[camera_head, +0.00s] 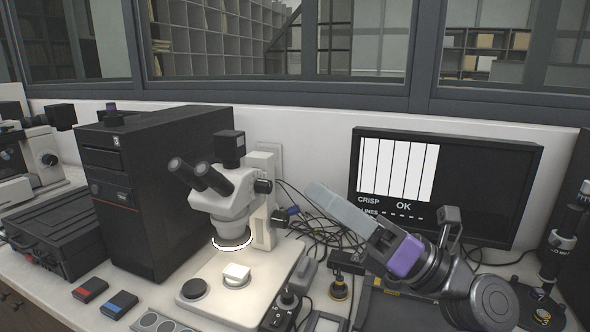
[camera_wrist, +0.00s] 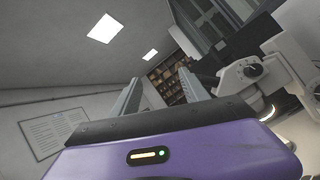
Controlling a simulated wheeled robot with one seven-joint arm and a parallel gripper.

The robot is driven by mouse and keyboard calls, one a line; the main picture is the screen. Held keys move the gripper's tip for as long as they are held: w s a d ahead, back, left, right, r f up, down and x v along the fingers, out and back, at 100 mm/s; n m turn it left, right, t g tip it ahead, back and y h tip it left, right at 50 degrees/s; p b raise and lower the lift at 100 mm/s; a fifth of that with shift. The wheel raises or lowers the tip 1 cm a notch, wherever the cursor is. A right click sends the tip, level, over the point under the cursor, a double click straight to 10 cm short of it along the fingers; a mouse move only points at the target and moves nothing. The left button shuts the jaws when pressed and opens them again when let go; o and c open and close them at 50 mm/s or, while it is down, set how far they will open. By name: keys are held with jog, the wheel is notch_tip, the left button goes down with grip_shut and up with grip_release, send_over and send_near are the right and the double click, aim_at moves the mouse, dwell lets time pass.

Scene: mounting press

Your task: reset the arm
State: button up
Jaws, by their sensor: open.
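My gripper (camera_head: 338,207) shows in the head view right of the microscope, raised above the bench and in front of the monitor's lower left. Its purple body and long grey fingers point up and to the left. In the wrist view my gripper (camera_wrist: 158,92) has its two fingers apart with nothing between them. Beyond them are the ceiling, a wall and shelves.
A monitor (camera_head: 470,185) reading "OK" is behind my arm. A black computer tower (camera_head: 150,190) and red and blue boxes are at left. Cables lie behind.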

jog(key=s+d+f+n+t+h, duration=0.75)
jog(key=f+n+h, duration=0.2)
jog(key=n, duration=0.75)
jog(key=s+d+f+n+t+h, duration=0.7)
jog(key=n+h, duration=0.4)
jog(key=n, duration=0.6)
jog(key=s+f+m+g, duration=0.3)
jog(key=s+f, duration=0.5)
jog(key=s, duration=0.4)
jog(key=s+d+f+m+g+h, duration=0.1)
jog(key=s+f+g, duration=0.5)
jog(key=s, duration=0.6)
jog(key=shift+f+m, duration=0.9)
jog(key=shift+f, duration=0.5)
jog(key=shift+s, duration=0.1)
